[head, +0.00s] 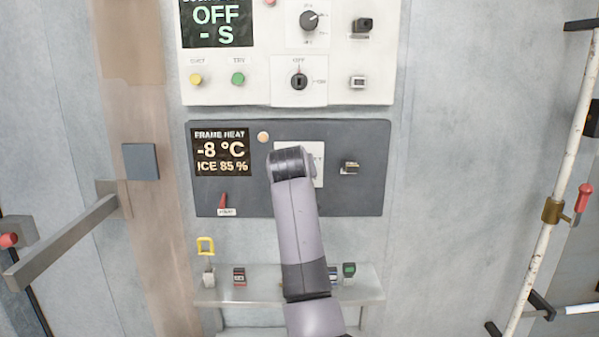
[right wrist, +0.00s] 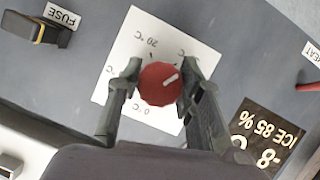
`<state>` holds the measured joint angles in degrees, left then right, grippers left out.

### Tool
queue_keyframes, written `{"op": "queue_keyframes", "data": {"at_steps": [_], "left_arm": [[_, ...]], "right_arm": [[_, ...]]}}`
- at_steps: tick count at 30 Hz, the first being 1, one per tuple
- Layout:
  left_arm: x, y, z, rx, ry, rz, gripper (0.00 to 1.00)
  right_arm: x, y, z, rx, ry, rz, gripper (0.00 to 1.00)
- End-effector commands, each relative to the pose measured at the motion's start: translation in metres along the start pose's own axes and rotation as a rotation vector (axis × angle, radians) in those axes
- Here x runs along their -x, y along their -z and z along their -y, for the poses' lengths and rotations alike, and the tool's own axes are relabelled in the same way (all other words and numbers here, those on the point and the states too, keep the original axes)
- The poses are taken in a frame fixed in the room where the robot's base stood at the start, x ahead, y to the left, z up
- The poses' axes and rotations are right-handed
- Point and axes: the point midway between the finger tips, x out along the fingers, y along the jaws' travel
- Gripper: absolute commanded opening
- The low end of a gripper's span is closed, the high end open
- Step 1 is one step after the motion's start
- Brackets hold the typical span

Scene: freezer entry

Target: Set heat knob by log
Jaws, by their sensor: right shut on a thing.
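My right gripper (right wrist: 161,80) is shut on the knob, one finger each side. In the head view my right gripper (head: 291,163) and arm cover the knob and most of its plate (head: 319,165). The frame heat display (head: 221,152) reads -8 °C and ICE 85 %. No log is recognisable. My left gripper is not in view.
The dark panel (head: 365,195) also carries a red lever (head: 222,200) and a fuse switch (head: 350,168). Above is a white panel (head: 230,95) with another display. Below, a shelf (head: 255,295) holds small items. A metal handle (head: 65,240) juts out at left.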

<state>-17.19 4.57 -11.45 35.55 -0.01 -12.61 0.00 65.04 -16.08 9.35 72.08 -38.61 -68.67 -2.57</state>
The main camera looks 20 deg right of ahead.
Motion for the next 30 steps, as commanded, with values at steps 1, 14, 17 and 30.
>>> {"op": "queue_keyframes", "data": {"at_steps": [1, 14, 17, 30], "left_arm": [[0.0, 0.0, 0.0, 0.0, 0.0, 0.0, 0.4], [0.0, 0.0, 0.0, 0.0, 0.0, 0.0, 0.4], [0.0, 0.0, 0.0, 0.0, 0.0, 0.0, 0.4], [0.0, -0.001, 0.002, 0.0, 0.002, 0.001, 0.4]], "right_arm": [[-0.002, -0.004, 0.002, -0.001, 0.004, 0.01, 0.06], [-0.001, -0.002, 0.001, 0.0, 0.002, 0.005, 0.49], [-0.001, -0.002, 0.001, 0.0, 0.001, 0.004, 0.55], [0.016, -0.001, 0.001, -0.002, 0.001, 0.0, 0.55]]}}
